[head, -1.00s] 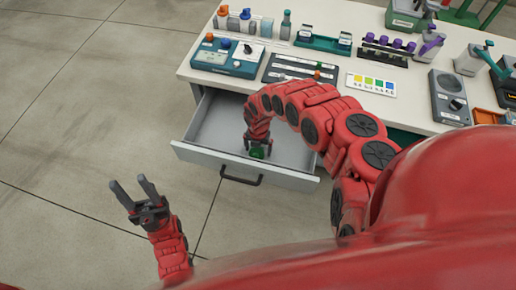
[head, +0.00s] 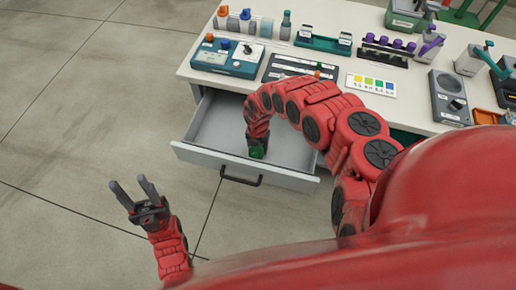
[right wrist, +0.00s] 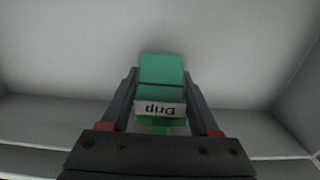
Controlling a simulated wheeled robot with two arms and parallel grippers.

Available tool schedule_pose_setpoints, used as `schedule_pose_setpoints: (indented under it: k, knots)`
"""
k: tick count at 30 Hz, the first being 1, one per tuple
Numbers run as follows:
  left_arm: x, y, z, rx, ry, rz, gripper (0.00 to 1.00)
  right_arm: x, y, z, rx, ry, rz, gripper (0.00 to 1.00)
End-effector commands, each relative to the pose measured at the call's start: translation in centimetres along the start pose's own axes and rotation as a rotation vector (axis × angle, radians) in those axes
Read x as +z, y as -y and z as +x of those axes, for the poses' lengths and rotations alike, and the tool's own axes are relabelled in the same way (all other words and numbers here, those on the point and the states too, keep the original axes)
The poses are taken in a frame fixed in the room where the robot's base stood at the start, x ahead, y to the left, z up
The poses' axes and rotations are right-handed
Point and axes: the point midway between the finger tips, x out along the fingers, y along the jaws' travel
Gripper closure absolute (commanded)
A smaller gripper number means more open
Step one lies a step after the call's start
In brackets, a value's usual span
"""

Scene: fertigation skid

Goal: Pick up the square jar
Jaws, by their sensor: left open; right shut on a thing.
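The square jar is green with a white label reading "Drip", upside down in the right wrist view (right wrist: 161,72). In the head view the jar (head: 257,153) shows as a small green patch inside the open drawer (head: 222,155). My right gripper (right wrist: 162,105) is shut on the jar, with a finger on each side of it. In the head view my right gripper (head: 257,145) reaches down into the drawer and partly hides the jar. I cannot tell whether the jar still touches the drawer floor. My left gripper (head: 137,195) is open and empty above the floor, left of the drawer.
The drawer's front panel and dark handle (head: 240,180) stick out below the white bench (head: 415,122). The bench holds a blue instrument (head: 228,57), a colour chart (head: 371,84), a dark scale (head: 450,97), racks and bottles. The floor at left is clear.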

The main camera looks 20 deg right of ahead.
Motion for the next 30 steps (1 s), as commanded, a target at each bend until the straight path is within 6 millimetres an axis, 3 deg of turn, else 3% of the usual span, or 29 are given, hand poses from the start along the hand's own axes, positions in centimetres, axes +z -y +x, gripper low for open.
schedule_pose_setpoints:
  k: [20, 30]
  knots:
    - [-0.4, 0.1, 2.2, 0.000, 0.000, 0.000, 0.50, 0.1, 0.2, -9.3, -0.004, 0.001, 0.000, 1.00]
    - [-1.0, 0.3, 5.8, 0.000, 0.000, 0.000, 0.50, 0.0, 0.1, -12.9, -0.003, 0.000, -0.001, 1.00]
